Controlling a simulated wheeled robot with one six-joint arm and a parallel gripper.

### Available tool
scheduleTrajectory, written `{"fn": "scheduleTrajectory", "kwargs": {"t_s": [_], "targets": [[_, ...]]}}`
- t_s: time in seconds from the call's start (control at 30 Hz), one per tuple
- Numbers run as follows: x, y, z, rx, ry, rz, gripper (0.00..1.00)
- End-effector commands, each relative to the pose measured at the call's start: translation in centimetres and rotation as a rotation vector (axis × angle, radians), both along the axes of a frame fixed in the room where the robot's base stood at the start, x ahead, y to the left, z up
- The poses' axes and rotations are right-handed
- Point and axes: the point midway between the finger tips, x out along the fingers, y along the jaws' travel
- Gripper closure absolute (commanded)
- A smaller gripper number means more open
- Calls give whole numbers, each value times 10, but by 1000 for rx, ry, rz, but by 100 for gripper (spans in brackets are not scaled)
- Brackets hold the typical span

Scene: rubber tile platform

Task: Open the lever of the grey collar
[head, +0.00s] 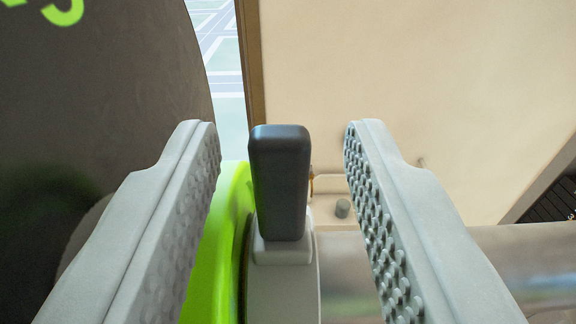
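The lever (279,185) is a dark grey, block-shaped handle standing upright in the middle of the head view. Its foot sits in a light grey mount on the grey collar (283,292), which shows at the bottom centre. My gripper (275,135) is open, with one studded finger on each side of the lever. Gaps show between the lever and both fingers, and neither appears to touch it. The lower part of the collar is out of the frame.
A bright green ring (215,265) lies just left of the collar. A large dark round body (95,110) with green marking fills the left. A shiny metal cylinder (520,265) lies at lower right. A cream panel (420,90) stands behind.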

Motion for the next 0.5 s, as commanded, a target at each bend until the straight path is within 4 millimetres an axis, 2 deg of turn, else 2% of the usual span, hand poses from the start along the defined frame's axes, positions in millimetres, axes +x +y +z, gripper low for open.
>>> {"fn": "scheduleTrajectory", "kwargs": {"t_s": [0.5], "targets": [[-87, -1, 5, 1, -1, 0, 62]]}}
